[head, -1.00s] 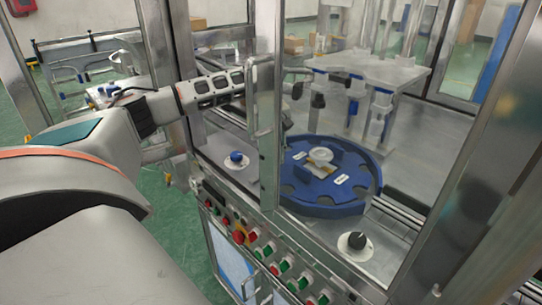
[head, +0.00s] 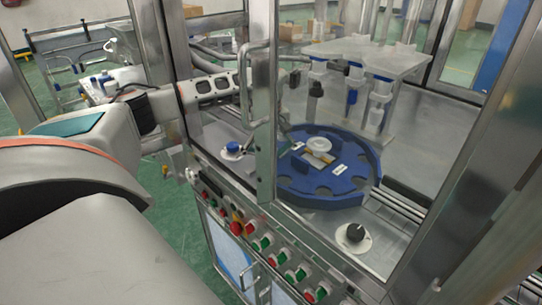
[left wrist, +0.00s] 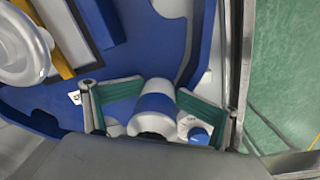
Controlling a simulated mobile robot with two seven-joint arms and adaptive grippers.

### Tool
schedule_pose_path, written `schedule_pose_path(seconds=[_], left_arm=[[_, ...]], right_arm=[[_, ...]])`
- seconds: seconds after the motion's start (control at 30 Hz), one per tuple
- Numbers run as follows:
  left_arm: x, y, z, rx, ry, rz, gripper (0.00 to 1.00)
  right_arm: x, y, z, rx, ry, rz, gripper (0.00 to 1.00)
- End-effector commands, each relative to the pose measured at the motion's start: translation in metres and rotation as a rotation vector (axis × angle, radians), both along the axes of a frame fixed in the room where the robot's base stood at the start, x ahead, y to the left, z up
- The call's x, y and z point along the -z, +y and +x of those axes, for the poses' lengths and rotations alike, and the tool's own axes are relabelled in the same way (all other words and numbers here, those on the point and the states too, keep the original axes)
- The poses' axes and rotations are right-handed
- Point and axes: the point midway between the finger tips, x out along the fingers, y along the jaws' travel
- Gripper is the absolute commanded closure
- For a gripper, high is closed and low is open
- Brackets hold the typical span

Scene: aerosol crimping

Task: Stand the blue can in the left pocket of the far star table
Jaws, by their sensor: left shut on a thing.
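In the left wrist view the blue can (left wrist: 157,103), with a blue band and pale end, sits between the green pads of my left gripper (left wrist: 158,100). The pads press on its two sides. The can is over the rim area of the blue star table (left wrist: 150,35); I cannot tell whether it rests in a pocket. The star table (head: 290,185) also shows in the head view, with open rim pockets and a white hub (head: 319,144). There my left gripper (head: 286,125) is at the table's left side, partly behind the door frame, and the can is hidden. My right gripper is out of view.
A metal door frame (head: 264,110) and clear panels enclose the table. A blue knob (head: 233,147) and a black knob (head: 354,233) stand on the deck. A raised metal plate (head: 370,58) on posts is behind. Buttons (head: 267,242) line the front.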

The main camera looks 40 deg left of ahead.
Motion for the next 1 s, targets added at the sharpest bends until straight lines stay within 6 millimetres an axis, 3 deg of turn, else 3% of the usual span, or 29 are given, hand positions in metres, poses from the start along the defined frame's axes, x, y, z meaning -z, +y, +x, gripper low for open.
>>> schedule_pose_path(seconds=[0.27,0.7,1.0], left_arm=[[-0.007,0.002,0.0,-0.002,0.0,0.004,0.5],[-0.09,-0.001,0.001,0.0,-0.003,0.001,0.5],[-0.119,-0.002,0.001,0.001,0.001,0.001,0.5]], right_arm=[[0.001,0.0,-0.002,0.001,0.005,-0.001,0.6],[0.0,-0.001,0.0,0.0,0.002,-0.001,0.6],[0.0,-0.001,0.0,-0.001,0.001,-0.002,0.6]])
